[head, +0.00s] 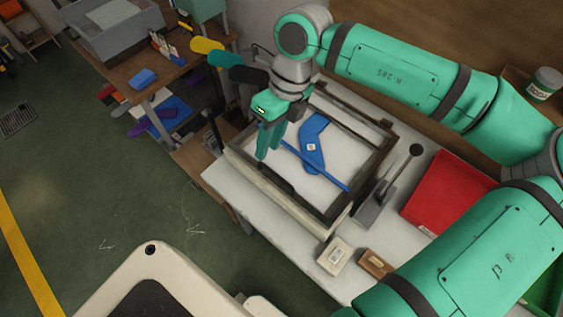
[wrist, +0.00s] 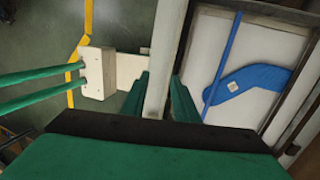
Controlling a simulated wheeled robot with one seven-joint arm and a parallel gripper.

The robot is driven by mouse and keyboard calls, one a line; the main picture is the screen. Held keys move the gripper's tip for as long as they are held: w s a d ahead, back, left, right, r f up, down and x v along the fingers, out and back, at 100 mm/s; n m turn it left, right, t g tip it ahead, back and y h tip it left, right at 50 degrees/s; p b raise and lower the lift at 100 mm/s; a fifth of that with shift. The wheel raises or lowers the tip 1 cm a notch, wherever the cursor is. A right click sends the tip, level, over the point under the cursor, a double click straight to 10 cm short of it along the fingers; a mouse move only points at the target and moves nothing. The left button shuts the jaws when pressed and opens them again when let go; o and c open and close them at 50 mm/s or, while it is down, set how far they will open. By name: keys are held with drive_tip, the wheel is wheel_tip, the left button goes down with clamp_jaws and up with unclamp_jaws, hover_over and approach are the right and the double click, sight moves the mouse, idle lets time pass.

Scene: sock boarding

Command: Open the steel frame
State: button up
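The steel frame (head: 302,213) is a grey rectangle lying on the white table, and it looks closed flat. Inside it a blue sock-shaped board (head: 315,143) and a thin blue bar (head: 325,171) lie on a white surface; both also show in the wrist view, the board (wrist: 255,82) at right. My gripper (head: 268,150) points down at the frame's left side. In the wrist view a long pale bar (wrist: 165,50) of the frame runs between the two spread green fingertips (wrist: 160,95). I cannot tell whether the fingers touch it.
A lever with a black knob (head: 393,182) stands right of the frame, beside a red bin (head: 448,193). Two small boxes, one white (head: 334,256) and one brown (head: 376,263), sit near the front edge. A side table (head: 140,75) stands behind left. The green floor at left is mostly clear.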

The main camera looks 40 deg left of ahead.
sight(276, 175)
drive_tip(key=shift+t+h, duration=0.5)
drive_tip(key=f, duration=0.3)
drive_tip(key=d+f, duration=0.1)
drive_tip(key=f, duration=0.2)
drive_tip(key=d+f, duration=0.1)
drive_tip(key=f, duration=0.2)
drive_tip(key=shift+w+f, duration=0.2)
drive_tip(key=shift+f, duration=0.65)
drive_tip(key=shift+w, duration=0.1)
clamp_jaws()
drive_tip(key=shift+a, duration=0.1)
